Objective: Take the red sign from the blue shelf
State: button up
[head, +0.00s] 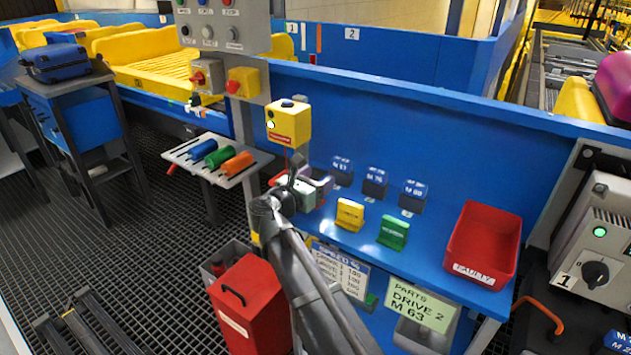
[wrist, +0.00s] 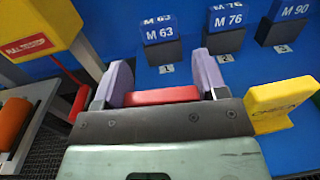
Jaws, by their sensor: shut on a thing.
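The blue shelf (head: 372,243) runs along the blue wall, right of my gripper (head: 306,186). In the wrist view my gripper (wrist: 165,82) has its two lilac fingers closed on the red sign (wrist: 162,95), whose top edge shows between them. The rest of the sign is hidden behind the gripper body, so I cannot tell whether it touches the shelf. In the head view the gripper hides the sign. A yellow sign (head: 349,214) and a green sign (head: 393,232) stand on the shelf to the right. The yellow sign (wrist: 283,105) is close beside my gripper in the wrist view.
Blue blocks marked M 63 (wrist: 160,30), M 76 (wrist: 226,22) and M 90 (wrist: 290,12) stand behind the signs. A red bin (head: 482,243) is at the shelf's right. A yellow button box (head: 289,124) and a tool tray (head: 240,172) are left of my gripper.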

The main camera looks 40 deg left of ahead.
notch_tip(320, 180, up, 18)
jog(key=p, duration=1.6)
jog(key=shift+p, duration=0.4)
jog(key=shift+r, duration=0.1)
